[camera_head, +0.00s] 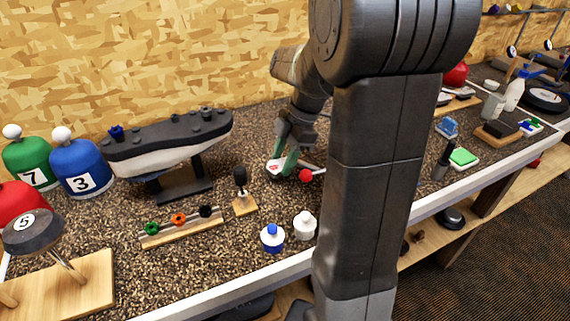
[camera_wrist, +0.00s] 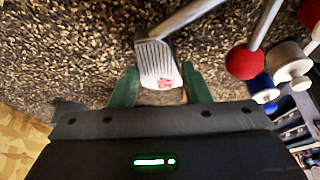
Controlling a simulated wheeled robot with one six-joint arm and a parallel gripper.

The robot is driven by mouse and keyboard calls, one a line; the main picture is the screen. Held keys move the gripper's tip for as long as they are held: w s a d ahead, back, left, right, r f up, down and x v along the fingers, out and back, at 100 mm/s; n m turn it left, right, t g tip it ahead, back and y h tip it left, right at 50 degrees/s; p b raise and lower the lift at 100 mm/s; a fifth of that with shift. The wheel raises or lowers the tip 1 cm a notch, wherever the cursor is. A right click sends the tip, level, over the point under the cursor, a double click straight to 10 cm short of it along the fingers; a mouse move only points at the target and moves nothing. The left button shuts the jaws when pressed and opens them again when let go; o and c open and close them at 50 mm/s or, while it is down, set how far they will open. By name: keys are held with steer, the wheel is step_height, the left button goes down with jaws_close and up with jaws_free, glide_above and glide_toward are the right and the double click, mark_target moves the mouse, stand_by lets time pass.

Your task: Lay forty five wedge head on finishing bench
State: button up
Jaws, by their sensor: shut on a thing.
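The wedge head (camera_wrist: 158,66) is a pale grooved iron head with a red "45" on it, and a short piece of shaft runs up to the right. My gripper (camera_wrist: 160,90) has green fingers on both sides of the head and is shut on it. In the head view my gripper (camera_head: 283,165) is low over the speckled bench top (camera_head: 120,262), left of my arm column. The head view shows the wedge head (camera_head: 275,168) small and partly covered by the fingers. I cannot tell whether it touches the bench.
A red ball on a metal rod (camera_head: 306,175) is close right of my gripper. A dark brush on a wooden block (camera_head: 241,190) and a boat-shaped stand (camera_head: 170,150) are to the left.

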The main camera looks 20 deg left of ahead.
steer(key=shift+f, duration=1.25)
steer(key=shift+f, duration=0.2)
steer(key=o, duration=1)
steer(key=shift+r, duration=0.1)
steer(key=v, duration=1.2)
